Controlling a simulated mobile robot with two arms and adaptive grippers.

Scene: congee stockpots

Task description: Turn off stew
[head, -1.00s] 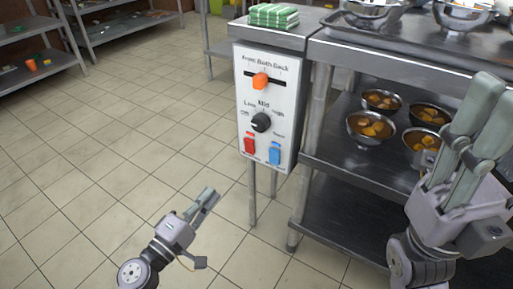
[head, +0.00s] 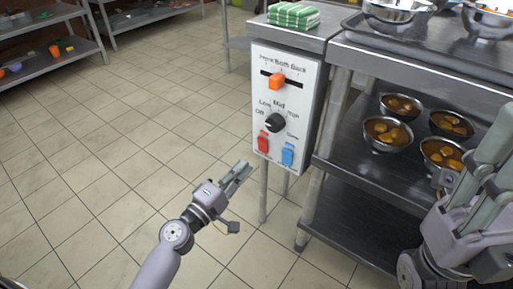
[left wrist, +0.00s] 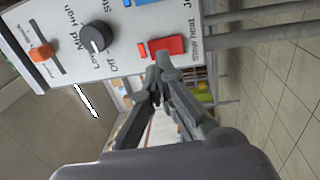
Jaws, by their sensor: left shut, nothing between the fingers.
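The white control panel (head: 258,105) stands upright at the end of the steel counter. Its red switch (head: 263,141) is low on the left. The red switch also shows in the left wrist view (left wrist: 167,46), beside the printed words "Stew heat". My left gripper (head: 241,170) is shut and empty, below and left of the panel in the head view. In the left wrist view its fingertips (left wrist: 160,68) appear just short of the red switch; contact cannot be told. My right gripper (head: 500,145) is partly cut off at the right edge, and its finger gap is unclear.
The panel also carries an orange slider (head: 276,81), a black knob (head: 275,122) and a blue switch (head: 288,154). Several bowls of stew (head: 388,133) stand on the shelf to the right. Green cloths (head: 293,15) lie above the panel. The tiled floor at left is clear.

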